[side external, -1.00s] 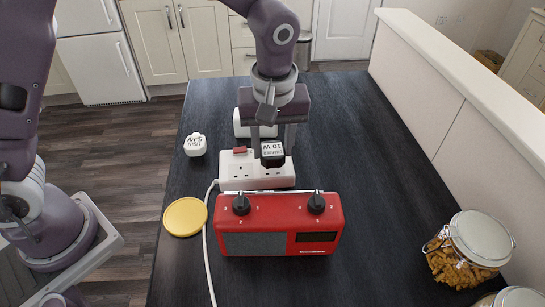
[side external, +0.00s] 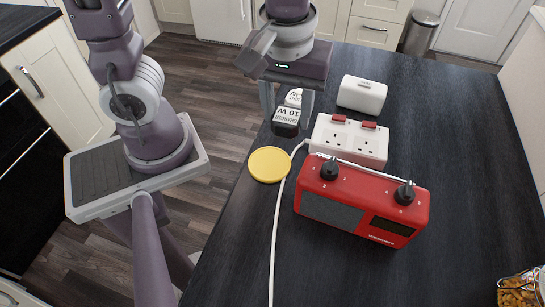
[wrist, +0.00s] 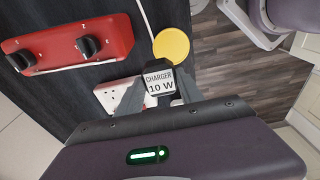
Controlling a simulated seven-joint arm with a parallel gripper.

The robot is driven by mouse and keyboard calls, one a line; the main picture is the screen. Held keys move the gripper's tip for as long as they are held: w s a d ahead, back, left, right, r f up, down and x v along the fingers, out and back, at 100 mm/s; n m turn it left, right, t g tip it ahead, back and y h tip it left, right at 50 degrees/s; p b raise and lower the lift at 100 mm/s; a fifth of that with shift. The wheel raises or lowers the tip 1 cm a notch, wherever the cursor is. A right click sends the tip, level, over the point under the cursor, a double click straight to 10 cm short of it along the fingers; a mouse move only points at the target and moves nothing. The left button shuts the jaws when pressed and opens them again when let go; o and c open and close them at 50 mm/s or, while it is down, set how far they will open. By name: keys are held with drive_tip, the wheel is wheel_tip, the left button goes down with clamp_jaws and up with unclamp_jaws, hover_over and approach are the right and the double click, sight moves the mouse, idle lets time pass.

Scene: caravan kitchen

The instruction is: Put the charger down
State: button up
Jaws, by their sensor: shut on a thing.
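The charger (side external: 287,117) is a small dark block with a white label reading "CHARGER 10 W". My gripper (side external: 287,108) is shut on it, one finger on each side, near the table's left edge. The wrist view shows the charger (wrist: 159,82) between the fingers of my gripper (wrist: 158,90). I cannot tell whether its underside touches the table. The white socket strip (side external: 348,145) lies just right of the charger; its two visible outlets are empty, with red switches. The strip (wrist: 112,95) is partly covered by my gripper in the wrist view.
A yellow disc (side external: 269,165) lies in front, beside a white cable (side external: 275,225). A red radio (side external: 362,200) is in front of the strip, a white box (side external: 361,94) behind. The tabletop (side external: 450,130) at right is clear.

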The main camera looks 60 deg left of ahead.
sight(283, 119)
wheel_tip(283, 119, down, 9)
drive_tip(key=shift+f, duration=0.2)
drive_tip(key=shift+f, duration=0.15)
drive_tip(key=o, duration=1.4)
drive_tip(key=r, duration=0.8)
drive_tip(key=s+r, duration=0.1)
drive_tip(key=r, duration=0.3)
drive_tip(key=shift+s+d+r, duration=0.1)
drive_tip(key=shift+d+r, duration=0.15)
drive_tip(key=shift+d, duration=0.1)
drive_tip(key=shift+s+a+r+m+t+h, duration=0.15)
drive_tip(key=shift+s+a+r+m+t, duration=0.7)
drive_tip(key=shift+a+m, duration=0.5)
drive_tip(key=shift+s+a+r+m+t+h, duration=0.2)
drive_tip(key=shift+s+a+r+m+t, duration=0.65)
drive_tip(key=shift+m, duration=0.8)
drive_tip(key=shift+s+a+r+m+t+h, duration=0.15)
drive_tip(key=shift+s+a+r+m+t, duration=0.6)
drive_tip(key=shift+a+r+m, duration=0.6)
